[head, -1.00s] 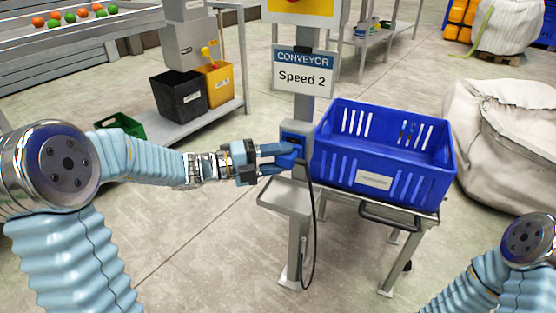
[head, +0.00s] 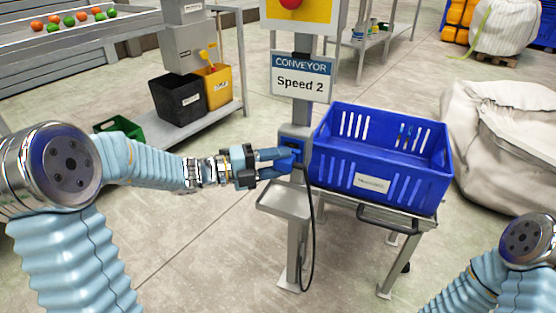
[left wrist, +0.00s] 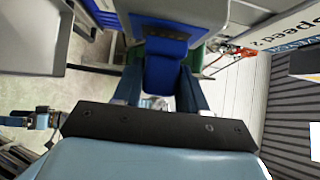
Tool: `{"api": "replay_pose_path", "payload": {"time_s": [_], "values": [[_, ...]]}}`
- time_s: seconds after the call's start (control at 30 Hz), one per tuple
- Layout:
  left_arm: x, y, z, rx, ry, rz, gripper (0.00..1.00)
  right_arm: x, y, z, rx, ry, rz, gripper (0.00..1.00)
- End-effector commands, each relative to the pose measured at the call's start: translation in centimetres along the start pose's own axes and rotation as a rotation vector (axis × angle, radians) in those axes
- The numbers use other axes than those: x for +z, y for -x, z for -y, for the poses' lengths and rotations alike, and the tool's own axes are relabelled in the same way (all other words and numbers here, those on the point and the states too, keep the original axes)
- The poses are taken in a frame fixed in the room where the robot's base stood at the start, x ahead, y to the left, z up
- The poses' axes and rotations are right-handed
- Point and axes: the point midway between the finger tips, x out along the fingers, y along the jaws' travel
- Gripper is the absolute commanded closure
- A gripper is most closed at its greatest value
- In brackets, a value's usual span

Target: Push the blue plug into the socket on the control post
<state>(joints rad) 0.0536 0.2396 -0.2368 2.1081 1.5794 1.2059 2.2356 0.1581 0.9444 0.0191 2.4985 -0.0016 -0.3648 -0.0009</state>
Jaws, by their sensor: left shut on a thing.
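My left gripper (head: 280,160) reaches in from the left to the front of the control post. It is shut on the blue plug (left wrist: 166,76), which shows between the two fingers in the left wrist view. The plug is at the blue-faced socket (left wrist: 165,38) on the post and appears to touch it; how deep it sits I cannot tell. In the head view the fingers cover most of the plug. The socket housing (head: 293,133) is on the grey control post (head: 303,115). A black cable (head: 312,230) hangs from the plug area. My right gripper is out of view.
A blue crate (head: 335,172) stands on a cart right beside the post. A small grey tray (head: 287,200) juts out below the socket. The "Speed 2" sign (head: 302,82) hangs above it. Black (head: 180,98) and yellow (head: 214,85) bins stand on a shelf behind my left arm.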

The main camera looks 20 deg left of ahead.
Motion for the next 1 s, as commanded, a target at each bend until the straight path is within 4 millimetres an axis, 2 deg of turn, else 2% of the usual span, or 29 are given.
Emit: {"api": "replay_pose_path", "payload": {"time_s": [0.57,1.0], "values": [[0.0,0.0,-0.03,0.0,0.0,0.0,0.9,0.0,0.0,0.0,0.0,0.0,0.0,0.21],[0.0,0.0,0.0,0.0,0.001,0.0,0.9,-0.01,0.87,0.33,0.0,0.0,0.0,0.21]]}}
